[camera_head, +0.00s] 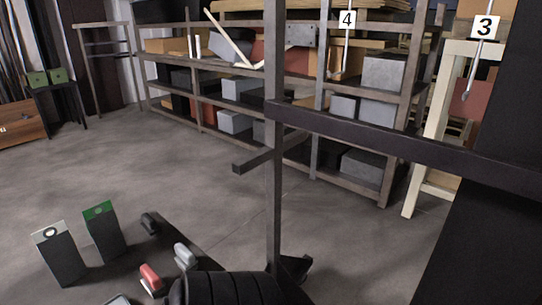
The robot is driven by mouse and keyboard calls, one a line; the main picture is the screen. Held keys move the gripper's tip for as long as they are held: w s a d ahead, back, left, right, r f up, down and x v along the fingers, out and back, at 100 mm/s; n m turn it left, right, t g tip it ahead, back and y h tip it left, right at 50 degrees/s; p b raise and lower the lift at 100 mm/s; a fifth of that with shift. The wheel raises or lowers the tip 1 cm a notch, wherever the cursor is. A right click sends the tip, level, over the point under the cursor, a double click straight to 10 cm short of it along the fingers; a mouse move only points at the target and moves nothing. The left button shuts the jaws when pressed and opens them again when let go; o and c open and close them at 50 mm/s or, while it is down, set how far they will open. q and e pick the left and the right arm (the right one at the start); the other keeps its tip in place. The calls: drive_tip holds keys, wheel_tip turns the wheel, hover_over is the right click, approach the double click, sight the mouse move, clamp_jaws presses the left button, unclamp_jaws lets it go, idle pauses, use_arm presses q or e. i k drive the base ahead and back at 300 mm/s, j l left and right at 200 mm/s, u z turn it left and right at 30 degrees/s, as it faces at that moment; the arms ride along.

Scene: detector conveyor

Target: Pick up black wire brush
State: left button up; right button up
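A small black object (150,222), possibly the black wire brush, lies on a dark low surface at the lower left; it is too small to tell its bristles. A red-topped object (151,278) and a light grey one (186,255) sit nearer on the same side. Neither of my grippers shows in the head view. A black ribbed shape fills the bottom middle, and I cannot tell what it belongs to.
Two upright boxes, one white-topped (60,258) and one green-topped (104,235), stand left of the black object. A dark metal post (274,190) with a crossbar stands close in the middle. Loaded shelves (204,130) line the back. The floor (100,170) between is clear.

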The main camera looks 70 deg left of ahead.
sight(148, 225)
drive_tip(key=u, duration=3.35)
drive_tip(key=i+l, duration=0.1)
drive_tip(key=l, duration=0.15)
drive_tip(key=l+z, duration=0.1)
drive_tip(key=l, duration=0.2)
drive_tip(key=i, duration=0.05)
